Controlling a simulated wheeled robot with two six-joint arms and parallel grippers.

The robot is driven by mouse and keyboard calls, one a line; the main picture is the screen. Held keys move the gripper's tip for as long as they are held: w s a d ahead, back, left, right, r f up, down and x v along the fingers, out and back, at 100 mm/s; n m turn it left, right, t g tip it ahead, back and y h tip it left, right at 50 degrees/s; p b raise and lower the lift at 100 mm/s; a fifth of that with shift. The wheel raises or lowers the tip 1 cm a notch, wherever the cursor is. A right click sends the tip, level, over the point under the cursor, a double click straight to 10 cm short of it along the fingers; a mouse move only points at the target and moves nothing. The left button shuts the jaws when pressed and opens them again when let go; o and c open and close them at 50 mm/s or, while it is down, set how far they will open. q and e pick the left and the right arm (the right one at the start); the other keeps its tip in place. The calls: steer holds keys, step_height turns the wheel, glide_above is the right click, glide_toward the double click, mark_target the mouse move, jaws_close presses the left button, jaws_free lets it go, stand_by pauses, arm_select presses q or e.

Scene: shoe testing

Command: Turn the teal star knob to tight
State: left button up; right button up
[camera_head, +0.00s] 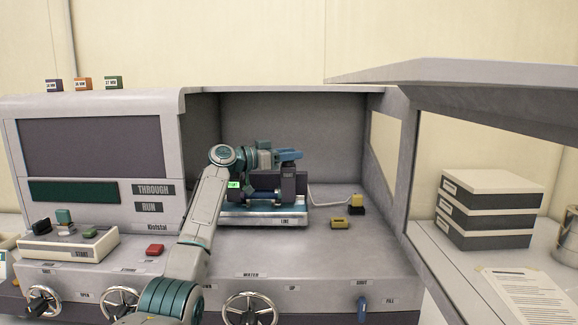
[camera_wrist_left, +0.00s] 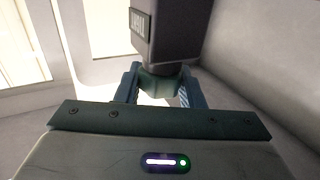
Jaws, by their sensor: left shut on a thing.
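In the head view my left gripper (camera_head: 289,155) is at the top of the dark clamp block (camera_head: 290,182) inside the open test chamber. The knob cannot be made out there. I cannot tell how far the knob is turned. My right gripper is not in view.
The clamp stands on a blue and white base (camera_head: 262,217). A yellow block (camera_head: 340,223) lies right of it. The chamber's side walls and raised lid (camera_head: 460,72) bound the space. Handwheels (camera_head: 250,309) line the front. Stacked boxes (camera_head: 488,210) stand at right.

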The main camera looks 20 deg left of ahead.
arm_select(q)
steer(key=shift+f+m+g+h, duration=0.15)
steer(key=shift+m+g+h, duration=0.15)
steer(key=shift+b, duration=0.35)
steer(key=o, duration=1)
